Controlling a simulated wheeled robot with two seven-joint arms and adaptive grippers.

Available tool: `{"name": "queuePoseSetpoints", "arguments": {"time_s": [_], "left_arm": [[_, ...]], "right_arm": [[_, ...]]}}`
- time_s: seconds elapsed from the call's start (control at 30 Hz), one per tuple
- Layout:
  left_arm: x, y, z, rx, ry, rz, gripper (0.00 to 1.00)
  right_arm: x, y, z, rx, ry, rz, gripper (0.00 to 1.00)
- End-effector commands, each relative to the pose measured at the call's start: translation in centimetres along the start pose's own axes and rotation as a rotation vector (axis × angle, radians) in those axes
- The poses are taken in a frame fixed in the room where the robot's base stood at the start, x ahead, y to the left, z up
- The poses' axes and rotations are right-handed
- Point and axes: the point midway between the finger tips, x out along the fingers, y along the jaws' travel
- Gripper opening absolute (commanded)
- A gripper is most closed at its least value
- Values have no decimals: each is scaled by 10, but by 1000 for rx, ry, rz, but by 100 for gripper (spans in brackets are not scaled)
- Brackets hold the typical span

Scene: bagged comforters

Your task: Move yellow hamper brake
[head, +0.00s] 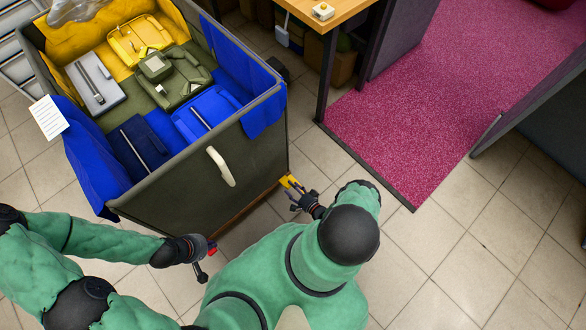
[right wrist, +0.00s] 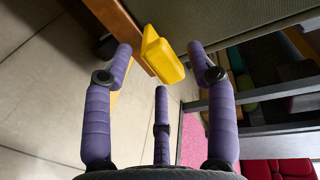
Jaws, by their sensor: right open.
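The yellow hamper brake (head: 290,181) sits low at the near right corner of the dark grey-green hamper (head: 190,180). In the right wrist view the yellow brake (right wrist: 164,56) is a pedal-like piece beside a wooden base rail (right wrist: 125,30). My right gripper (head: 302,194) is at the brake in the head view. In the right wrist view its purple fingers (right wrist: 160,66) are spread, with the brake ahead between the two outer fingertips. Contact cannot be told. My left gripper (head: 208,250) hangs in front of the hamper's near side, apart from the brake; its opening is unclear.
The hamper holds blue, green and yellow bagged items and has a cream handle (head: 220,166) on its near side. A wooden table (head: 335,12) stands behind at the right, beside a magenta carpet (head: 420,110). Tiled floor (head: 480,240) is clear at the lower right.

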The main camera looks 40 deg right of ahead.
Motion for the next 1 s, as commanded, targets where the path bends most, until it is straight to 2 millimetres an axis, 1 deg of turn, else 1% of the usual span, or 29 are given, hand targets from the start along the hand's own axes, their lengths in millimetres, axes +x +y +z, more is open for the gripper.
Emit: {"name": "queuePoseSetpoints", "arguments": {"time_s": [0.17, 0.27, 0.5, 0.7, 0.8, 1.0], "left_arm": [[0, 0, 0, 0, 0, 0, 0], [0, 0, 0, 0, 0, 0, 0], [0, 0, 0, 0, 0, 0, 0], [0, 0, 0, 0, 0, 0, 0], [0, 0, 0, 0, 0, 0, 0], [0, 0, 0, 0, 0, 0, 0]], "right_arm": [[-13, 1, -1, 3, 3, 2, 57], [-30, 1, -1, 5, 5, 3, 57], [-77, 1, -2, 2, 5, 2, 57], [-106, 0, -2, -1, 3, 1, 57], [-114, 0, -1, 0, 1, 0, 57], [-119, 0, 0, -1, -1, -1, 57]]}}
